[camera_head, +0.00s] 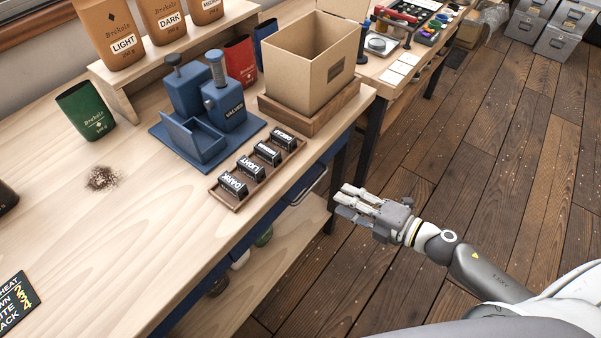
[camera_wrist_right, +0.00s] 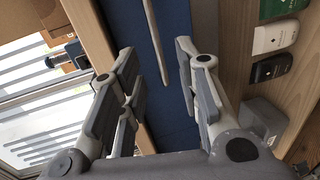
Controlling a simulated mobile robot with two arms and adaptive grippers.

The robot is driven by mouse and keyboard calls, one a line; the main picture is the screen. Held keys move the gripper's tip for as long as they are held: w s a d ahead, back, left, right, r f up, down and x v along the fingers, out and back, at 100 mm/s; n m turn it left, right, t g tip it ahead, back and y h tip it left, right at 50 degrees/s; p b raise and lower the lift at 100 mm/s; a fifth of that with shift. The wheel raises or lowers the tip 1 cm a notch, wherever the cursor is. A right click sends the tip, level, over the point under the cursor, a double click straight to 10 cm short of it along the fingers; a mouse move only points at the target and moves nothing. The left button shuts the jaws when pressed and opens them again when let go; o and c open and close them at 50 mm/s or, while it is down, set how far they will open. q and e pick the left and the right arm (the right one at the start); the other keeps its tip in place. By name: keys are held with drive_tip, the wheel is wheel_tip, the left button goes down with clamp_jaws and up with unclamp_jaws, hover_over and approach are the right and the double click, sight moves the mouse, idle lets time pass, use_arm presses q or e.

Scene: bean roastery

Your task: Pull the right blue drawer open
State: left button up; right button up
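The right blue drawer (camera_wrist_right: 188,132) is under the tabletop's front edge. Its front looks flush and shut. Its pale bar handle (camera_head: 308,188) shows below the edge in the head view; the handle (camera_wrist_right: 157,42) also runs between my fingers in the wrist view. My right gripper (camera_head: 343,201) is open and empty, its fingers pointing at the drawer front. In the head view a gap shows between the fingertips and the handle. Another blue drawer front (camera_head: 235,250) shows partly further left under the table. My left gripper is in neither view.
On the table (camera_head: 130,230) near the edge stand a wooden tray (camera_head: 233,206) with several labelled black blocks, a blue stamp set (camera_head: 165,136) and an open cardboard box (camera_head: 300,75). A lower shelf (camera_head: 290,235) holds containers. The floor (camera_head: 420,170) right of the table is clear.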

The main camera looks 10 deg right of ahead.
sight(313, 184)
drive_tip(key=x, duration=0.3)
drive_tip(key=p+x, duration=0.1)
drive_tip(key=x, duration=0.6)
drive_tip(key=shift+w+a+r, duration=0.15)
drive_tip(key=shift+a+r, duration=0.05)
drive_tip(key=shift+a, duration=0.15)
drive_tip(key=shift+c, duration=0.4)
clamp_jaws()
